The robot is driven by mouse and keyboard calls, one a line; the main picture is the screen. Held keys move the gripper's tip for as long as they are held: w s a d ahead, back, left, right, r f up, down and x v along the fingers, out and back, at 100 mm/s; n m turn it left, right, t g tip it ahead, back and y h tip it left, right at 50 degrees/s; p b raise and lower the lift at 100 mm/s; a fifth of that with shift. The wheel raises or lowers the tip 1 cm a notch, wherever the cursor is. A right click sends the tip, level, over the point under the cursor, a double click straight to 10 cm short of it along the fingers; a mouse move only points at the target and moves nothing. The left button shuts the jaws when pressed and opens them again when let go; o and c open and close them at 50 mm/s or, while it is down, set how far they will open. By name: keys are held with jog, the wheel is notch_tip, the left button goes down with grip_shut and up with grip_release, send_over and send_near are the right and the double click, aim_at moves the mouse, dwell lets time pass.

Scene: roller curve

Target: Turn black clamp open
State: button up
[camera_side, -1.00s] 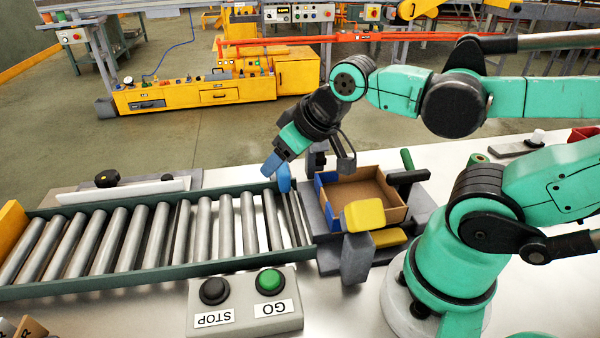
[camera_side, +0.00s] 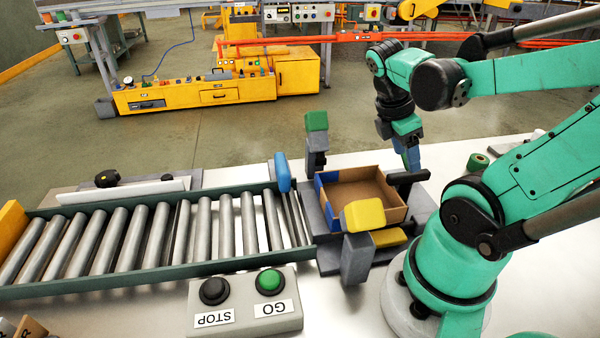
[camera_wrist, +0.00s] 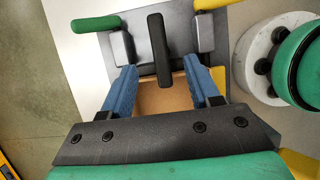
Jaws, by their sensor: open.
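The black clamp (camera_side: 407,178) is a short dark bar on a grey mount at the right side of the open cardboard box (camera_side: 372,187). In the wrist view the black clamp (camera_wrist: 158,45) stands lengthwise between my blue fingers, with a gap on both sides. My gripper (camera_side: 411,160) points down just above and behind the clamp in the side view; its fingers partly hide what lies behind. In the wrist view my gripper (camera_wrist: 162,75) is open and holds nothing. Whether a fingertip touches the clamp cannot be told.
A green clamp (camera_side: 316,121) stands at the box's far left, a yellow clamp (camera_side: 362,215) at its near side, and a blue lever (camera_side: 282,173) by the roller conveyor (camera_side: 150,235). A button box (camera_side: 245,305) is in front. My base stands close at the right.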

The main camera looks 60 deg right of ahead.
aim_at(410, 173)
jog(key=shift+x, duration=2.15)
grip_shut()
